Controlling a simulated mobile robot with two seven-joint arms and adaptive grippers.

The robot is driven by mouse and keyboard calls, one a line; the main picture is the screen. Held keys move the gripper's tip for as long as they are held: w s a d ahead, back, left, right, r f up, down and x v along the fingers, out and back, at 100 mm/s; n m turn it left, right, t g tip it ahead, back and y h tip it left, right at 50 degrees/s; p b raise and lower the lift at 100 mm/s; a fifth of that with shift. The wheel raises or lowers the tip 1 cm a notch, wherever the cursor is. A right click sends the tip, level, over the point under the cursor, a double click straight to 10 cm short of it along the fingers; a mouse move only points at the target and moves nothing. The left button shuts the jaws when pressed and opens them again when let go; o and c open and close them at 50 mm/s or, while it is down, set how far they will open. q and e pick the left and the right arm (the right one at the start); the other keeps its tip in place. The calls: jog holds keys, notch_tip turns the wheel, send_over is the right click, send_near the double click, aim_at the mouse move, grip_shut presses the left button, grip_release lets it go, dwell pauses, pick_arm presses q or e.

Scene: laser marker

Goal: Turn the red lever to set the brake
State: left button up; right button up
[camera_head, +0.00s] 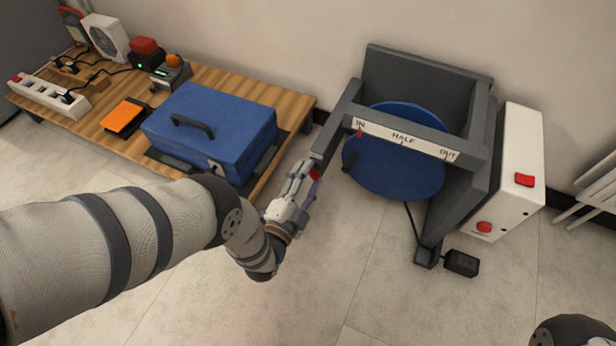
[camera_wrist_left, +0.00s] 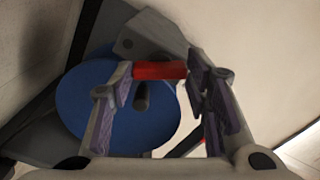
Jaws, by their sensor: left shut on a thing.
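The red lever (camera_head: 315,174) is at the left side of a dark grey frame that holds a blue disc (camera_head: 395,178). In the left wrist view the lever is a short red bar (camera_wrist_left: 160,70) between the fingers, in front of the disc (camera_wrist_left: 100,105). My left gripper (camera_head: 309,176) is shut on the lever; the fingers partly hide it in the head view. A white scale strip (camera_head: 403,139) on the frame reads IN, HALF, OUT, and a small red pointer (camera_head: 360,132) stands under IN. My right gripper is not in view.
A wooden low table (camera_head: 285,92) at the left carries a blue box (camera_head: 225,115), an orange-topped pad (camera_head: 122,117), a power strip (camera_head: 50,95) and other devices. A white cabinet with red switches (camera_head: 520,150) adjoins the frame's right side.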

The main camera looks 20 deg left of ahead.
pick_arm(q)
jog(key=m, duration=0.6)
jog(key=shift+a+m, duration=0.1)
jog(key=shift+m, duration=0.2)
dwell(0.5)
jog(key=o, duration=1.2)
jog(key=shift+c, duration=0.2)
jog(key=shift+s, duration=0.15)
jog(key=s, duration=1.1)
jog(key=shift+s+a, duration=0.2)
jog(key=shift+s, duration=0.2)
